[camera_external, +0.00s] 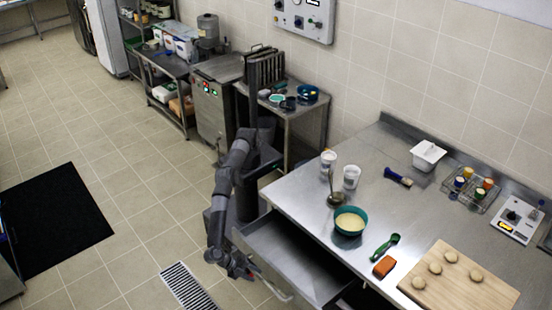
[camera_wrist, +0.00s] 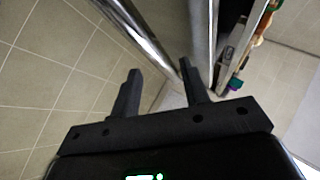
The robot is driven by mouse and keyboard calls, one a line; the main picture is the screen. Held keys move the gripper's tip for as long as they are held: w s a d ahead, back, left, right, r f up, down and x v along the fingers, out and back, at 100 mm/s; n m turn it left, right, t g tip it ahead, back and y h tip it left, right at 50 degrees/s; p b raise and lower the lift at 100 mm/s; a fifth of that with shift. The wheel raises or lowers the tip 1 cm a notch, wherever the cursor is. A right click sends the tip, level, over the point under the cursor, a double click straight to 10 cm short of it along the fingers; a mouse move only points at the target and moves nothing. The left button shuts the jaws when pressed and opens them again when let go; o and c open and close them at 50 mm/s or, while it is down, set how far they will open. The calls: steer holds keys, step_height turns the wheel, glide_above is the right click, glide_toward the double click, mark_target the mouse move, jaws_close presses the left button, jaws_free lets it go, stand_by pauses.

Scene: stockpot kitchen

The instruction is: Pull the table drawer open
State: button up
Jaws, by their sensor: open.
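The steel table (camera_external: 330,222) stands at the right in the external view. Its drawer (camera_external: 292,262) sticks out from the front edge, and its grey inside shows. A pale handle bar (camera_external: 273,286) runs along the drawer's front. My gripper (camera_external: 256,270) is low in front of the drawer, close to the handle. In the wrist view my gripper (camera_wrist: 160,70) is open, with its two dark fingers apart. A shiny metal bar (camera_wrist: 145,38) runs down between the fingertips in the picture; I cannot tell whether they touch it.
A floor grate (camera_external: 187,288) lies left of my gripper. The tiled floor (camera_external: 130,215) there is clear.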

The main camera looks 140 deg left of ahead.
mark_target(263, 280)
step_height(263, 280, up, 7)
steer(key=n+g+h, duration=0.3)
steer(key=n+h, duration=0.1)
steer(key=h, duration=0.1)
steer(key=x, duration=1)
steer(key=shift+s+a+f, duration=0.15)
steer(key=shift+a, duration=0.25)
steer(key=shift+c, duration=0.4)
jaws_close()
